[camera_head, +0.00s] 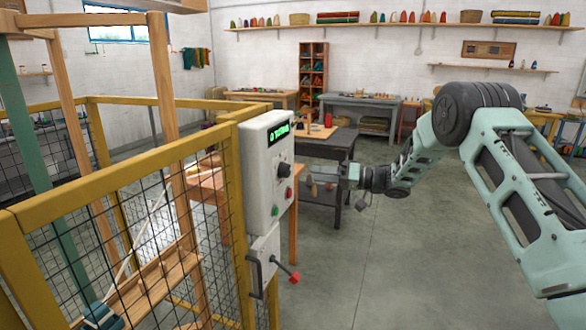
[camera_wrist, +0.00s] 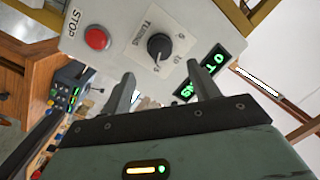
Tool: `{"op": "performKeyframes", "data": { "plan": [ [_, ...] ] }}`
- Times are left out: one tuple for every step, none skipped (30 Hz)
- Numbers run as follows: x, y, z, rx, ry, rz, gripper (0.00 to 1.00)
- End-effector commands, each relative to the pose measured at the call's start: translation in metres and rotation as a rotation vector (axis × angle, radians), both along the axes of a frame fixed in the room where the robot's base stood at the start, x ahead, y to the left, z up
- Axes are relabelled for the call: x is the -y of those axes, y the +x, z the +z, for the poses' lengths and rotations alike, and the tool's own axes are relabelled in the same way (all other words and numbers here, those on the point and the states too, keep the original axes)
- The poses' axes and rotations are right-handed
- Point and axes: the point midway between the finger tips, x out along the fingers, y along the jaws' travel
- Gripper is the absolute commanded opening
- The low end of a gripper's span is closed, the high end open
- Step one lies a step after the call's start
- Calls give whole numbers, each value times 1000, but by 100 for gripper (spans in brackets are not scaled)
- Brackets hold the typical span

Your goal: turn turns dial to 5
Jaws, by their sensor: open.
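The turns dial (camera_wrist: 159,47) is a round black knob on a pale label plate, in the upper middle of the wrist view. It also shows on the front of the white control box in the head view (camera_head: 285,170). The green display (camera_wrist: 210,70) beside it reads 0 TURNS; it shows in the head view too (camera_head: 279,134). My gripper (camera_wrist: 164,80) is open, with its two fingers apart and nothing between them. The fingertips point toward the dial and appear short of it. In the head view my gripper (camera_head: 311,180) is just right of the box.
A red STOP button (camera_wrist: 97,38) sits beside the dial. A green button (camera_head: 275,211) is low on the control box (camera_head: 257,190). Below it a red-knobbed lever (camera_head: 294,278) sticks out. A yellow mesh fence (camera_head: 140,180) stands left; floor to the right is open.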

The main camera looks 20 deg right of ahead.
Motion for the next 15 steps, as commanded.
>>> {"op": "performKeyframes", "data": {
  "plan": [
    [-11,5,2,-1,1,4,61],
    [-17,8,3,1,1,3,61],
    [-24,12,2,-1,1,2,61],
    [-30,15,2,-1,0,3,61],
    [-35,18,2,0,0,4,61],
    [-41,22,2,0,0,2,61],
    [-45,25,2,0,0,1,61],
    [-50,27,2,0,0,1,61],
    [-55,29,1,-1,1,2,61],
    [-59,32,2,0,0,1,61],
    [-61,34,1,0,-1,1,61],
    [-65,36,1,0,-1,1,61],
    [-68,37,1,-1,0,1,61],
    [-70,38,1,-1,1,1,61],
    [-72,40,1,-1,1,1,61]
  ]
}}
